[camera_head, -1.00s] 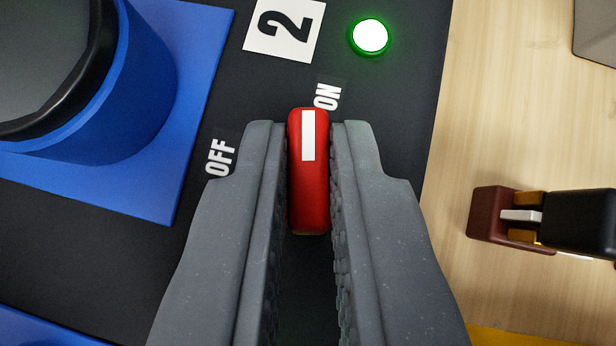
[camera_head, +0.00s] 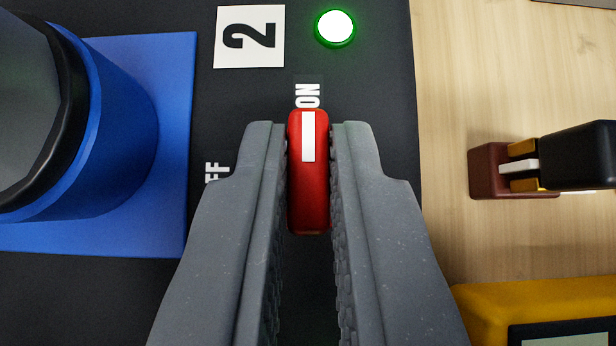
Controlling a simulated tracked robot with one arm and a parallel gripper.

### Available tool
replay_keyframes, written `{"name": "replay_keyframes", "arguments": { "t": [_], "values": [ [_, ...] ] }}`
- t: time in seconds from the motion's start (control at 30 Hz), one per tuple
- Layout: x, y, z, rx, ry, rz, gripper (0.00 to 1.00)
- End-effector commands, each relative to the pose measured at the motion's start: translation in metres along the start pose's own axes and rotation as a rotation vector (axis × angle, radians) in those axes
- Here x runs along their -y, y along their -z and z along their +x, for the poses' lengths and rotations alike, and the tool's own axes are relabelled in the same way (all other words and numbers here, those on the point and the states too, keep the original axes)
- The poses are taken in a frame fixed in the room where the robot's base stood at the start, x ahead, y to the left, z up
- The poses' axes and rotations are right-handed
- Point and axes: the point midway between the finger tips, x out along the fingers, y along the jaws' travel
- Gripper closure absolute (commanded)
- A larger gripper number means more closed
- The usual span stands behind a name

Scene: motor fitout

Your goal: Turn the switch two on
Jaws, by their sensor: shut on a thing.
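The red switch knob (camera_head: 308,190) with a white stripe sits between the two grey fingers of my gripper (camera_head: 308,170), which is shut on it. The white stripe points up at the ON label (camera_head: 307,95). The OFF label (camera_head: 216,172) is to the left, partly hidden by the left finger. The white plate with the number 2 (camera_head: 249,37) is above the switch. The round lamp (camera_head: 336,28) beside it is lit, with a white centre and green rim.
The black panel (camera_head: 375,150) carries the switch. A blue cylinder on a blue square base (camera_head: 176,90) stands at left. A dark red and black object (camera_head: 492,170) and a yellow device (camera_head: 490,305) lie on the wooden surface (camera_head: 450,70) at right.

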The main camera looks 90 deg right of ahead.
Motion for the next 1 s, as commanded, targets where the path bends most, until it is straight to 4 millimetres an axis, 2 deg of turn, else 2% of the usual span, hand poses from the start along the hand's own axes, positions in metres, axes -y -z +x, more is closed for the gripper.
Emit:
{"name": "replay_keyframes", "arguments": {
  "t": [0.27, 0.3, 0.33, 0.37, 0.73, 0.87, 1.0],
  "values": [
    [0.0, 0.0, 0.0, 0.0, 0.0, -0.001, 1.0],
    [0.0, 0.0, 0.0, 0.0, 0.001, -0.001, 0.79],
    [0.0, 0.0, 0.0, 0.0, 0.001, -0.001, 0.71],
    [0.0, 0.0, 0.0, 0.0, 0.001, -0.001, 0.68],
    [0.0, 0.0, -0.006, 0.0, 0.001, -0.001, 0.68],
    [0.001, -0.001, -0.023, 0.0, 0.003, -0.003, 0.68],
    [0.002, -0.001, -0.052, 0.0, 0.006, -0.002, 0.68]
  ]
}}
